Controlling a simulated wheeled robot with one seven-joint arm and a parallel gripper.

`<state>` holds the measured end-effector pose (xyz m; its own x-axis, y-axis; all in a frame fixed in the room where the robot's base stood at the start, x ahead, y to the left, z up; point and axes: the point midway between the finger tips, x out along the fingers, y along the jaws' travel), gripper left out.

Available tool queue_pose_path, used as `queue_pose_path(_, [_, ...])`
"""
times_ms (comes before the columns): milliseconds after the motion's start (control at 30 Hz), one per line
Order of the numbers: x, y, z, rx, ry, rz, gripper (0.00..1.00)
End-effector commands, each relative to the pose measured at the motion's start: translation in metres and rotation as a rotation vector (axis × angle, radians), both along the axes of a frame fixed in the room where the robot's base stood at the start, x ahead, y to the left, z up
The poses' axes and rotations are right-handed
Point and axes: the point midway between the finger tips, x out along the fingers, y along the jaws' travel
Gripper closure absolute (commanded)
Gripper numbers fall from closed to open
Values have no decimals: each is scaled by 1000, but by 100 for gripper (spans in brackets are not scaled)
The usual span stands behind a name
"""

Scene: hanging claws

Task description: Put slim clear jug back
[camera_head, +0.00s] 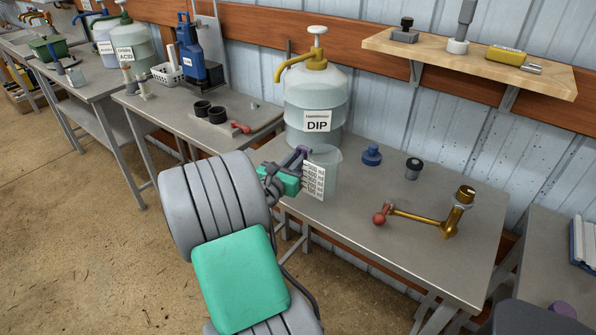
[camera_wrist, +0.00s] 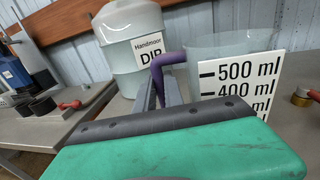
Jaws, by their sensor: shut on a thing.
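The slim clear jug (camera_head: 322,172) is a see-through measuring jug with a white scale label. It appears upright, at the front left of the metal table in the head view. In the wrist view the jug (camera_wrist: 236,58) stands close on the right, with 500 ml and 400 ml marks. My gripper (camera_head: 302,153) is at the jug's left side, shut on its purple handle (camera_wrist: 166,62). Whether the jug's base touches the table cannot be told. The large DIP container (camera_head: 316,88) with a yellow pump stands just behind the jug.
On the table (camera_head: 440,262) are a blue stopper (camera_head: 372,155), a small dark-capped jar (camera_head: 413,168) and a brass lever with a red ball (camera_head: 420,218). A wooden shelf (camera_head: 470,63) hangs above. Bare tabletop lies right of the jug.

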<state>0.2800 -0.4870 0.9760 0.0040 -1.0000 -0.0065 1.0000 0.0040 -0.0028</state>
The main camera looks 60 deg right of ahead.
Motion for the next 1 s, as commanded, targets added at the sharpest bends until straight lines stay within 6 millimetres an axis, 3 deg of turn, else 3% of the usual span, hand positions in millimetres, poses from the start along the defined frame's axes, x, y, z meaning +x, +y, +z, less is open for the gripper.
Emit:
queue_pose_path(233, [5,-5,-37,1,2,1,100])
queue_pose_path(600, [5,-5,-42,0,-1,0,100])
queue_pose_path(633, [5,-5,-41,0,-1,0,86])
queue_pose_path(867, [5,-5,-41,0,-1,0,67])
queue_pose_path(1000, [5,-5,-41,0,-1,0,66])
